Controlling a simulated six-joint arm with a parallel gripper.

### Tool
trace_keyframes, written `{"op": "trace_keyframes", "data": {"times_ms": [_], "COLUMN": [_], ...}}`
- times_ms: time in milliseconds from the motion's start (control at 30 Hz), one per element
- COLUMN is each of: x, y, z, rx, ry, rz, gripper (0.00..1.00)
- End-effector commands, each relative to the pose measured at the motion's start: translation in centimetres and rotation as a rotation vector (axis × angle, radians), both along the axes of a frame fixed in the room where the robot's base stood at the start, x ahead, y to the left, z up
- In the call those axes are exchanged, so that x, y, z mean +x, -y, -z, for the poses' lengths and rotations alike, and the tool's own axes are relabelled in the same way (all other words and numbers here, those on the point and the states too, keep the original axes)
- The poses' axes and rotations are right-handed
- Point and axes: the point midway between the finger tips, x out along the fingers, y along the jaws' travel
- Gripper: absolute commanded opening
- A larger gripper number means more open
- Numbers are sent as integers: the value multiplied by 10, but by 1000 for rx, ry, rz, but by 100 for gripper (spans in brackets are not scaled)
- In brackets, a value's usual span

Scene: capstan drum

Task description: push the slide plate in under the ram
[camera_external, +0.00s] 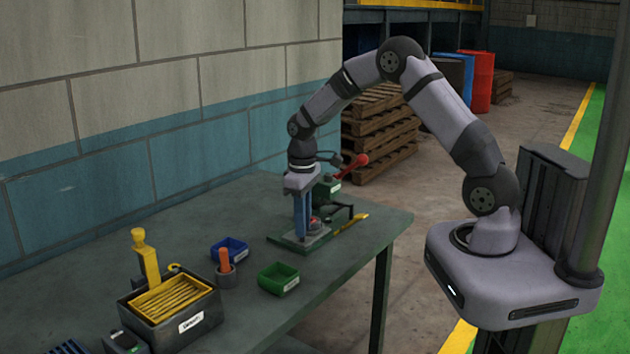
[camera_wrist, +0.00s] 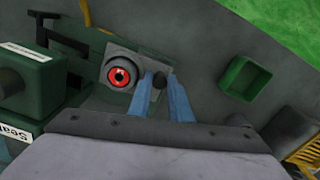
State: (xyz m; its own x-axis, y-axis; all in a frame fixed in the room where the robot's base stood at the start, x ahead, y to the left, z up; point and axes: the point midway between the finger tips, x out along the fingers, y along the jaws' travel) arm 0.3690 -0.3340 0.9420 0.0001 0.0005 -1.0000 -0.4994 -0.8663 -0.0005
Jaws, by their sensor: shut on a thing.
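The green press (camera_external: 328,190) with a red-knobbed lever (camera_external: 355,162) stands near the far end of the bench. In the wrist view its green head (camera_wrist: 22,80), where the ram would be, is at the left; the ram itself is hidden. The grey slide plate (camera_wrist: 122,56) lies on the press base, its visible part out to the right of the head. A round red part with a dark centre (camera_wrist: 119,75) sits in it. My gripper (camera_wrist: 160,88) points down with its blue fingers shut on a small dark knob (camera_wrist: 158,81) at the plate's right end.
A green bin (camera_external: 278,278), a blue bin (camera_external: 229,248) and a grey cup with an orange peg (camera_external: 225,262) stand nearer on the bench. A labelled box with a yellow rack (camera_external: 170,295) is at the front left. A yellow tool (camera_external: 350,223) lies beside the base.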

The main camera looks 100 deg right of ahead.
Motion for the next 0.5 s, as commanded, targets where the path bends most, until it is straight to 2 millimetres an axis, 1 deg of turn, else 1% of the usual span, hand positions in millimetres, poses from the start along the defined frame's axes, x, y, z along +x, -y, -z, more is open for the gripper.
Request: {"op": "trace_keyframes", "data": {"times_ms": [33,100,200,500], "x": [-8,-17,-25,-26], "y": [9,18,26,28], "z": [-1,-1,-1,-1], "rx": [-3,-3,-3,-3], "ry": [-2,-2,-1,-1], "rz": [5,6,3,0], "gripper": [0,0,0,0]}}
